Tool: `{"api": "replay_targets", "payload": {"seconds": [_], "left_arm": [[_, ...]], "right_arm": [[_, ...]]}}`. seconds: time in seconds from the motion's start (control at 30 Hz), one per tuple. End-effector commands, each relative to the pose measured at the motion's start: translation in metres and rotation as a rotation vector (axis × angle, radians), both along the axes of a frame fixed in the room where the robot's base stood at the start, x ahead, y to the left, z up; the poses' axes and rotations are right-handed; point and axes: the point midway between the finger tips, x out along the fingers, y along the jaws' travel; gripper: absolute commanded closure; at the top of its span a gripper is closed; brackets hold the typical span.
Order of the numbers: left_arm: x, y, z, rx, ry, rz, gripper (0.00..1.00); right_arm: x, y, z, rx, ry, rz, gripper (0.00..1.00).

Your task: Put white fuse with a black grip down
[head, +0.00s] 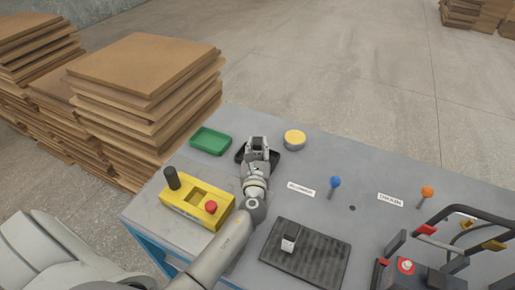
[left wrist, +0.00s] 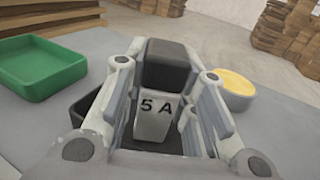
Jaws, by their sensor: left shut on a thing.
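My left gripper (head: 258,146) is shut on a white fuse with a black grip, which fills the middle of the left wrist view (left wrist: 153,118) and is marked "5 A". The black grip is the end farther from the camera. Gripper and fuse are over a small black tray (head: 275,160), whose rim also shows in the left wrist view (left wrist: 84,108). I cannot tell whether the fuse touches the tray floor, as the fingers hide it. Another white fuse with a dark top (head: 288,243) stands on a black ribbed mat (head: 325,262). My right gripper is not in view.
A green tray (head: 211,140) lies left of the black tray, and a yellow round piece (head: 295,138) lies right. A yellow box (head: 190,206) with a red button stands nearer.

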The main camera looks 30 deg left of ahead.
Motion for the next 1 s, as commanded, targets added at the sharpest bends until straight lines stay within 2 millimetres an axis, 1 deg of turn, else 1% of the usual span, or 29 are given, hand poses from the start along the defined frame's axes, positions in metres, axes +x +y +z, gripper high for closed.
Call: {"api": "replay_targets", "payload": {"seconds": [0.17, 0.2, 0.33, 0.37, 0.63, 0.77, 0.8, 0.87, 1.0], "left_arm": [[0.000, 0.000, -0.004, 0.001, 0.000, 0.000, 0.98], [0.000, 0.000, -0.004, 0.000, 0.000, 0.000, 0.72], [0.000, 0.000, -0.003, 0.000, 0.000, 0.000, 0.55], [0.000, 0.000, -0.003, 0.000, 0.000, 0.000, 0.53], [0.000, 0.000, -0.003, 0.000, 0.000, 0.000, 0.53], [0.000, 0.000, 0.003, 0.000, 0.000, 0.000, 0.53], [-0.005, -0.002, -0.001, -0.001, 0.002, -0.001, 0.53], [-0.013, -0.006, -0.002, -0.001, 0.003, -0.001, 0.53], [-0.039, -0.019, -0.003, -0.001, 0.004, -0.001, 0.53]], "right_arm": [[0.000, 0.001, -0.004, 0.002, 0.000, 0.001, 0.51], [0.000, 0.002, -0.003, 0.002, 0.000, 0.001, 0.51], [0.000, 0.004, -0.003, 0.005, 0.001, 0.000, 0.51], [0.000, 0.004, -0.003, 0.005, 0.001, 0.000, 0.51], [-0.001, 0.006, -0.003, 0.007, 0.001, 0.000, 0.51], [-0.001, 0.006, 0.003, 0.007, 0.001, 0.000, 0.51], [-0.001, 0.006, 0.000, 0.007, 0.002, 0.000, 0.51], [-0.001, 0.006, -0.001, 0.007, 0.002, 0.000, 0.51], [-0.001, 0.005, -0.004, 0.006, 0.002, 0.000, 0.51]]}}
